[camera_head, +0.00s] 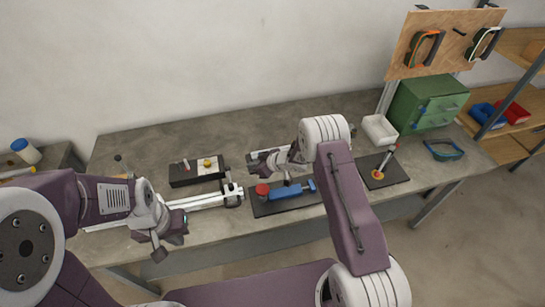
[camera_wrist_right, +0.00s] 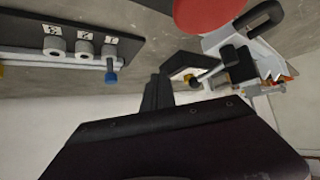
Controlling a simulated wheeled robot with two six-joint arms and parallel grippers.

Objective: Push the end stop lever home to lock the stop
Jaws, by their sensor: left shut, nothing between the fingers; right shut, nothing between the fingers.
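The white frame jig rail (camera_head: 205,201) lies along the bench, with a black and white end stop (camera_head: 232,193) at its right end. In the right wrist view a black lever-like handle (camera_wrist_right: 262,18) shows at the upper right, beside white rail parts; I cannot tell for sure that it is the stop's lever. My right gripper (camera_head: 287,181) is shut and empty, right of the end stop and above the dark mat; its dark fingers (camera_wrist_right: 157,94) show in its wrist view, apart from the handle. My left gripper (camera_head: 160,254) is shut and empty at the bench's front edge.
A blue tool (camera_head: 288,191) and a red round part (camera_head: 262,190) sit on a dark mat near my right gripper. A black block (camera_head: 183,177) stands behind the rail. A white bin (camera_head: 379,130) and green drawers (camera_head: 428,103) stand back right.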

